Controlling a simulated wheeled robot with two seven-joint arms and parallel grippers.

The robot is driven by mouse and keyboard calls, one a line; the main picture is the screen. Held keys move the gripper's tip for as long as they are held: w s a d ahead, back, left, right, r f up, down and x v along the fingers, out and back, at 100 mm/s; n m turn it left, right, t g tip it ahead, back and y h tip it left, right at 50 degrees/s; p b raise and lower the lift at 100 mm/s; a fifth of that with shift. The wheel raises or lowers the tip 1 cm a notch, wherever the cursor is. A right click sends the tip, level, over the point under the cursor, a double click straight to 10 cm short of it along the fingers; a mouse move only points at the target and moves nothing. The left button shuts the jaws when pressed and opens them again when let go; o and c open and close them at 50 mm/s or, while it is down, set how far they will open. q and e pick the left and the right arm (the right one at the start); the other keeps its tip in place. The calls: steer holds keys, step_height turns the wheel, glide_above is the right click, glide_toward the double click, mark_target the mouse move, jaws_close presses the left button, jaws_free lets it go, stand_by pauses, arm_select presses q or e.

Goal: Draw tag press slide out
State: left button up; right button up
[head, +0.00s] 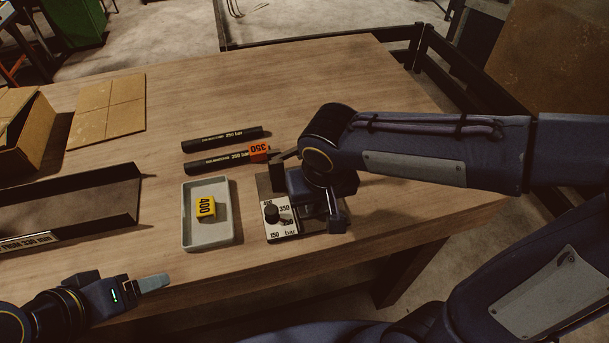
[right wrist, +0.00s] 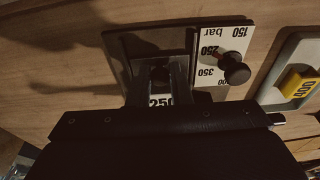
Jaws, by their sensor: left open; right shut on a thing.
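The tag press (head: 280,218) stands near the front of the table. It has a dark base plate (right wrist: 122,45) and a white dial panel (right wrist: 215,42) marked in bar, with a black knob (right wrist: 235,69). My right gripper (right wrist: 160,84) is down over the press and shut on its slide, beside the dial panel. A white label reading 250 (right wrist: 161,101) shows between the fingers. The slide's grip is mostly hidden by the fingers. In the head view my right wrist covers much of the press. My left gripper (head: 154,283) is open and empty at the table's front left.
A grey tray (head: 187,222) with a yellow 400 tag (head: 206,207) stands left of the press. Two black hoses (head: 222,139) lie behind, the nearer one with an orange 350 tag (head: 259,152). A dark open bin (head: 90,205) and a cardboard box (head: 40,130) are at left.

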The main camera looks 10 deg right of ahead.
steer(key=shift+s, duration=1.35)
steer(key=o, duration=1.6)
steer(key=shift+c, duration=0.2)
step_height(320, 180, up, 9)
steer(key=p, duration=0.6)
steer(key=shift+p, duration=0.3)
steer(key=s+d+m+t+y, duration=0.1)
steer(key=s+d+t+y, duration=0.2)
steer(key=s+d, duration=0.5)
steer(key=shift+d+f+m+y, duration=0.4)
steer(key=shift+d, duration=0.2)
